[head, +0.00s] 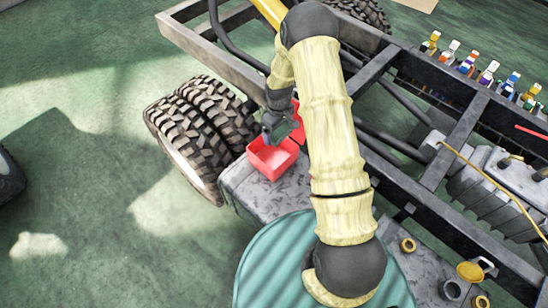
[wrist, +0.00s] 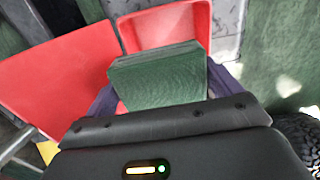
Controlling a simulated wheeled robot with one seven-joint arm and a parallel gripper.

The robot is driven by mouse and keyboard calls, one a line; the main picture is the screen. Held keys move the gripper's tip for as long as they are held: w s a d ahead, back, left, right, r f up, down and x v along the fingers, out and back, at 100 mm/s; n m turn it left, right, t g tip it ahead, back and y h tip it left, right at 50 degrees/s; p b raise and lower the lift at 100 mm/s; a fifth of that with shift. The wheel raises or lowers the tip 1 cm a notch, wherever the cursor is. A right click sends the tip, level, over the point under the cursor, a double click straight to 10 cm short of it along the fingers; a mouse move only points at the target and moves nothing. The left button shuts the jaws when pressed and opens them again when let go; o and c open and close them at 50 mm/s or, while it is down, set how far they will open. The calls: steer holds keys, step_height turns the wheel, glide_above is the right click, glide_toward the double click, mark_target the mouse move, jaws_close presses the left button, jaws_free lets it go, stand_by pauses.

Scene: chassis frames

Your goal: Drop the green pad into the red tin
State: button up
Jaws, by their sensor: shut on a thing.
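The red tin (head: 272,160) sits open on a grey metal box beside the double wheels in the head view. Its open inside (wrist: 166,27) shows at the top of the wrist view, with its red lid (wrist: 62,82) to the left. My gripper (head: 270,128) is at the tin's far edge in the head view. In the wrist view it is shut on the green pad (wrist: 160,78), which overlaps the near part of the tin's opening. The height of the pad above the tin is hard to tell.
Large tyres (head: 192,130) stand left of the tin. Chassis rails (head: 410,165) run along the right, with a row of small coloured parts (head: 490,72) behind. A teal ribbed drum (head: 275,265) is in front. The grey box top (head: 245,190) around the tin is mostly bare.

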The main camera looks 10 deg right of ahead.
steer(key=shift+w+f+b, duration=0.1)
steer(key=shift+f+b, duration=0.7)
steer(key=shift+f, duration=0.85)
steer(key=o, duration=0.7)
steer(key=shift+o, duration=0.2)
step_height(320, 180, up, 17)
steer(key=b, duration=0.1)
steer(key=shift+r+b, duration=0.2)
steer(key=shift+b, duration=0.1)
steer(key=shift+d, duration=0.1)
steer(key=shift+a, duration=0.2)
